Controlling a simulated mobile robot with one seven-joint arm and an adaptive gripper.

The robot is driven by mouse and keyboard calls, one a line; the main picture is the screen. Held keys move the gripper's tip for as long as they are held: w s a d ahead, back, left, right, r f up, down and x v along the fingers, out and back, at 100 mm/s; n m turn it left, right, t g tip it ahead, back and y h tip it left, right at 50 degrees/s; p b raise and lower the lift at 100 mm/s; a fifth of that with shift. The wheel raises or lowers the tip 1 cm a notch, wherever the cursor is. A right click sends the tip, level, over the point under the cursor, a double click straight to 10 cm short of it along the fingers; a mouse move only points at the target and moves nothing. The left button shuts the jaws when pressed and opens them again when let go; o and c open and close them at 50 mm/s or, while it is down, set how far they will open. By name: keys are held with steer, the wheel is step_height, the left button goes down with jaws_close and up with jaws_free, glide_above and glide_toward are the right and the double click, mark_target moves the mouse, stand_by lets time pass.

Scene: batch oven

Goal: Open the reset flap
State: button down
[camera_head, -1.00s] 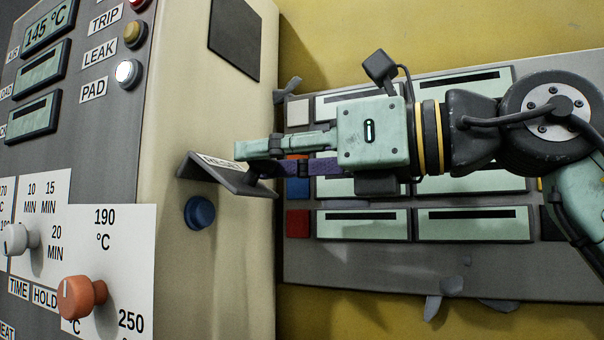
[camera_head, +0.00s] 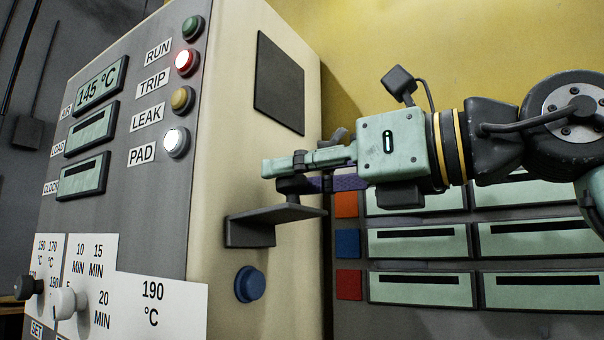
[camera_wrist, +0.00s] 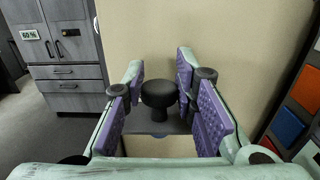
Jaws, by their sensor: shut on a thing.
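The reset flap (camera_head: 275,214) sticks out about level from the cream side wall of the oven, above a round blue button (camera_head: 249,284). Its RESET label does not show now. A black knob (camera_wrist: 158,95) stands on the flap plate (camera_wrist: 158,127) in the wrist view. My gripper (camera_head: 288,174) reaches in from the right, just above the flap. In the wrist view my gripper (camera_wrist: 160,78) has its purple-padded fingers on both sides of the knob, shut on it. The button below is uncovered in the head view and hidden in the wrist view.
The oven's front panel (camera_head: 130,215) has displays, lamps and knobs at left; the TRIP lamp (camera_head: 187,62) glows red. A rack of green slots (camera_head: 420,240) stands behind my arm. Grey drawers (camera_wrist: 62,60) show in the wrist view. Space below the flap is free.

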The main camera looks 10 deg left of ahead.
steer(key=shift+a, duration=0.25)
steer(key=c, duration=1.8)
jaws_free()
steer(key=o, duration=0.3)
steer(key=shift+w+a, duration=0.1)
steer(key=shift+a, duration=0.1)
steer(key=shift+o, duration=1.1)
steer(key=shift+d, duration=0.15)
steer(key=v, duration=1.2)
